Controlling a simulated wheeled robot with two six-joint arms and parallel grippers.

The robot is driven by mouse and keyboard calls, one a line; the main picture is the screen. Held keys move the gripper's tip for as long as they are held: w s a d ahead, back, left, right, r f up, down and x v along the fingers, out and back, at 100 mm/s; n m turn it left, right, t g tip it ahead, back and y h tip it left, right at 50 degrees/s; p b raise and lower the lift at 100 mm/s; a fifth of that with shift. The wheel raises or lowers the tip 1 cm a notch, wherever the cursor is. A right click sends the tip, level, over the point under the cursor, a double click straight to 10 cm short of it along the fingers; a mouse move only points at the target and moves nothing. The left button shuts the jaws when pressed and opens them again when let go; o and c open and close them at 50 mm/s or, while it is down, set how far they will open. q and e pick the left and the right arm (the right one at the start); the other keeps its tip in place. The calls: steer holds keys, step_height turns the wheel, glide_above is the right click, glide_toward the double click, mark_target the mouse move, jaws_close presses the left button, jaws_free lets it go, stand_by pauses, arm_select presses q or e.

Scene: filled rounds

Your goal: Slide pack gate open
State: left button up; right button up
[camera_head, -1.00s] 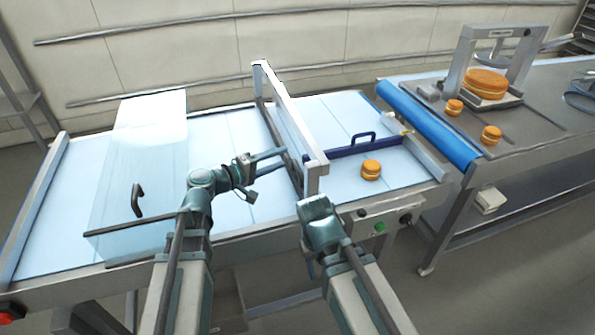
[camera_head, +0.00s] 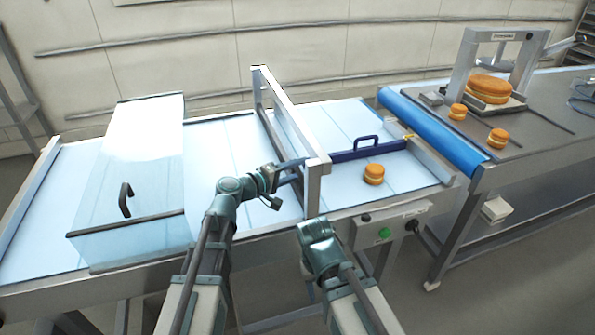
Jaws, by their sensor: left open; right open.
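The blue pack gate (camera_head: 395,146) is a low bar with a raised loop handle (camera_head: 366,142). It lies across the right part of the pale conveyor, right of a grey upright frame (camera_head: 313,185). My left gripper (camera_head: 298,170) is open, pointing right at the frame's near post, left of the gate. Its fingertips are close to or partly behind the post; I cannot tell if they touch. My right gripper (camera_head: 312,228) is low in front of the conveyor's near edge, below the post, apart from the gate. Its fingers are hard to make out.
A filled round (camera_head: 374,174) sits on the conveyor just in front of the gate. A clear cover (camera_head: 140,160) with a black handle stands at left. A blue roller (camera_head: 430,128) and a bench with more rounds (camera_head: 490,88) are at right. A control box (camera_head: 385,225) hangs at the near edge.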

arm_select(q)
jaws_close()
stand_by(0.3)
stand_by(1.2)
